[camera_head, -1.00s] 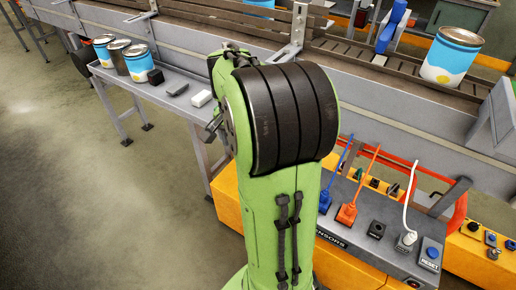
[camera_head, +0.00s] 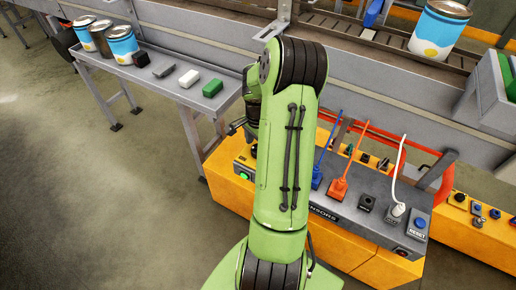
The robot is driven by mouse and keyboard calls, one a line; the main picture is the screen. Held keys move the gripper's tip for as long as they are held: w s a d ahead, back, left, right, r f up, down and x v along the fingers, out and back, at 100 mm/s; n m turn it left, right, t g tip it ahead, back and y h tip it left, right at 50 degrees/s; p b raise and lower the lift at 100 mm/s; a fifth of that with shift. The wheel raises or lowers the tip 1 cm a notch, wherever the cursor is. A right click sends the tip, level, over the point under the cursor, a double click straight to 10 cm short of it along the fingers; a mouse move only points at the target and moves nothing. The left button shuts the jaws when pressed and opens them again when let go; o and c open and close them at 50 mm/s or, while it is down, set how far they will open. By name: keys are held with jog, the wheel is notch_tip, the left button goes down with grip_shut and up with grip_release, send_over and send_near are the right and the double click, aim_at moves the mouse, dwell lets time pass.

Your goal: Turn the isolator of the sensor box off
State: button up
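The sensor box (camera_head: 340,212) is a grey sloped panel on a yellow base, with part of its "SENSORS" label showing. It carries a blue plug (camera_head: 317,178), an orange plug (camera_head: 338,188), a white plug (camera_head: 397,211), a black socket-like fitting (camera_head: 367,202) and a blue reset button (camera_head: 419,223). My green arm covers the middle of the panel. A green lit button (camera_head: 243,177) shows left of the arm. I cannot pick out the isolator for certain. My gripper (camera_head: 238,126) is mostly hidden behind the arm, near the box's upper left; its opening does not show.
A grey side shelf (camera_head: 150,72) holds several cans, a black block, a grey block, a white block (camera_head: 188,79) and a green block (camera_head: 212,88). A roller conveyor (camera_head: 370,55) runs behind. An orange-red rail (camera_head: 446,178) stands right of the box. The floor at left is clear.

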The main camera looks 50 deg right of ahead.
jog(key=shift+f, duration=0.5)
jog(key=c, duration=1)
jog(key=shift+c, duration=0.2)
